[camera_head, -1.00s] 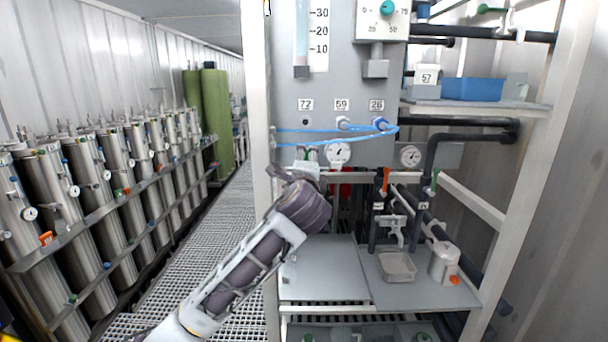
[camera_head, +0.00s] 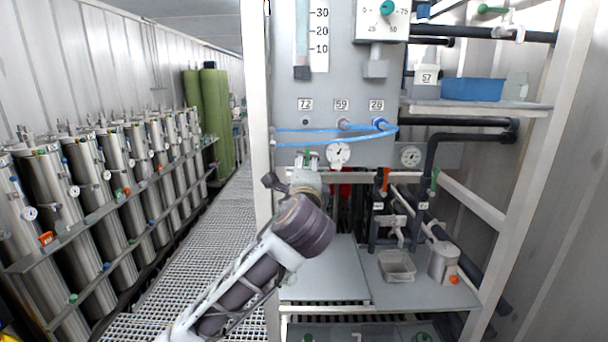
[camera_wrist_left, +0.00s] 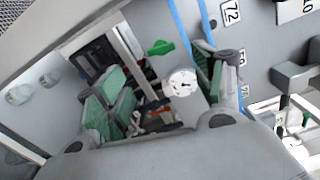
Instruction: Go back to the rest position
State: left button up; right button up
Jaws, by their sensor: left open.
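My left gripper (camera_head: 290,178) shows in the camera_head view at the end of my left arm, in front of the lower part of the grey panel (camera_head: 350,95). It is partly hidden behind my own wrist. In the left wrist view, my left gripper (camera_wrist_left: 160,85) has its two green-padded fingers spread wide apart with nothing held between them. A round gauge (camera_wrist_left: 181,84) and a green valve handle (camera_wrist_left: 160,47) appear beyond the gap. My right gripper is in neither view.
The rack's white post (camera_head: 257,120) stands close to my left arm. A grey shelf (camera_head: 420,285) below holds a clear tray (camera_head: 397,267) and a metal cup (camera_head: 442,262). Blue tubes (camera_head: 335,130) cross the panel. Steel vessels (camera_head: 115,165) line the left, beside a grated walkway (camera_head: 205,240).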

pick_arm(q)
jog(key=s+a+f+n+g, duration=0.3)
jog(key=a+f, duration=0.1)
jog(key=f, duration=0.6)
jog(key=s+a+f+n+g, duration=0.2)
jog(key=s+a+f+n, duration=0.1)
jog(key=f, duration=0.6)
jog(key=s+a+f+n+g, duration=0.3)
jog(key=a+f, duration=0.1)
jog(key=f, duration=0.6)
jog(key=s+a+f+n+g, duration=0.3)
jog(key=s+a+f+n, duration=0.15)
jog(key=s+f, duration=0.55)
jog(key=s+a+f+n+g, duration=0.35)
jog(key=s+a+f, duration=0.35)
jog(key=s, duration=0.5)
jog(key=s+f+g, duration=0.1)
jog(key=s+f, duration=0.1)
jog(key=f, duration=1.5)
jog(key=s+f, duration=0.2)
jog(key=f, duration=1.5)
jog(key=s+a+f, duration=0.1)
jog(key=s+f, duration=0.9)
jog(key=s, duration=0.1)
jog(key=s+a+f+g, duration=0.1)
jog(key=s+a+f, duration=0.1)
jog(key=s+f, duration=0.8)
jog(key=shift+s+a+f, duration=0.15)
jog(key=shift+s+a, duration=0.15)
jog(key=shift+s, duration=0.2)
